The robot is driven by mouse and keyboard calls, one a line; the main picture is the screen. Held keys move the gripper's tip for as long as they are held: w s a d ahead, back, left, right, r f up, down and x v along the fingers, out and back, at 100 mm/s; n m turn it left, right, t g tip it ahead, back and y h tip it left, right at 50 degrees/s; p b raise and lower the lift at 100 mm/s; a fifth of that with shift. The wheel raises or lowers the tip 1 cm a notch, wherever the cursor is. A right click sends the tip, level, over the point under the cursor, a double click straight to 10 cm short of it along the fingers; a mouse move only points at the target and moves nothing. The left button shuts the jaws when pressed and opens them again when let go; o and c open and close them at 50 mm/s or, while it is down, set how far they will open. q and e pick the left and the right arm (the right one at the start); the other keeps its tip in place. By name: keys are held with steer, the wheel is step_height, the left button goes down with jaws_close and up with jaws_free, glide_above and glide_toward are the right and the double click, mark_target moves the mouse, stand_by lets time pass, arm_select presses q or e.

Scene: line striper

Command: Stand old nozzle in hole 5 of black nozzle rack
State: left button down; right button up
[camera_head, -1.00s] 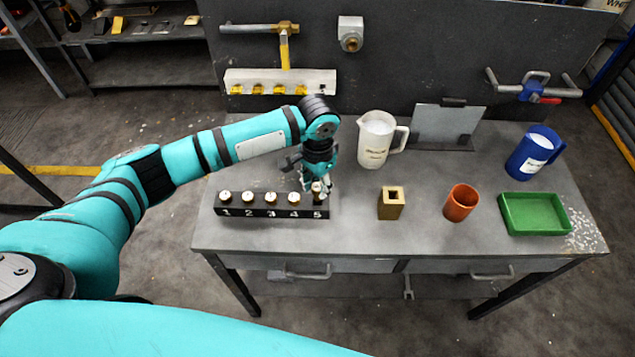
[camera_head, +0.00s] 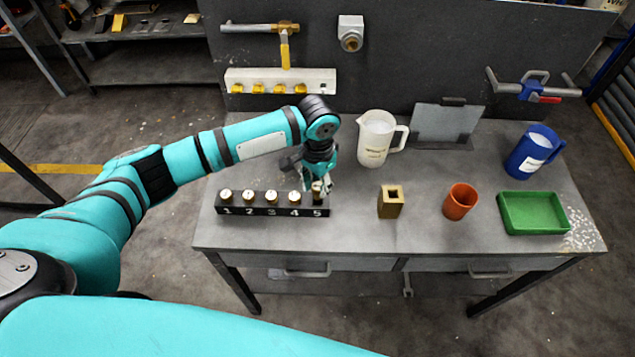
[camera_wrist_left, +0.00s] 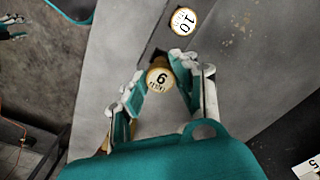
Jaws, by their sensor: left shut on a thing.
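The black nozzle rack (camera_head: 265,211) stands at the left front of the bench, its holes numbered 1 to 5. Brass nozzles with white tops stand in holes 1 to 4. My left gripper (camera_head: 318,184) is at the rack's right end, shut on the old nozzle (camera_head: 317,193), which is upright at hole 5. In the left wrist view the old nozzle (camera_wrist_left: 158,79) shows a top marked 6 between the fingers, and a neighbouring nozzle (camera_wrist_left: 184,20) reads 10. How deep the old nozzle sits is hidden. What looks like my right gripper (camera_wrist_left: 12,28) shows small at the edge.
A white pitcher (camera_head: 376,139) stands close behind and right of my left gripper. A wooden block with a square hole (camera_head: 390,204), an orange cup (camera_head: 460,203), a green tray (camera_head: 533,213) and a blue jug (camera_head: 533,152) stand farther right. The bench's middle front is clear.

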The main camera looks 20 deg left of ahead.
arm_select(q)
steer(key=shift+f, duration=0.5)
steer(key=shift+f, duration=1.75)
stand_by(0.5)
steer(key=c, duration=0.6)
jaws_free()
step_height(320, 180, up, 5)
steer(key=p, duration=0.5)
steer(key=shift+r+p, duration=0.8)
steer(key=shift+r, duration=0.25)
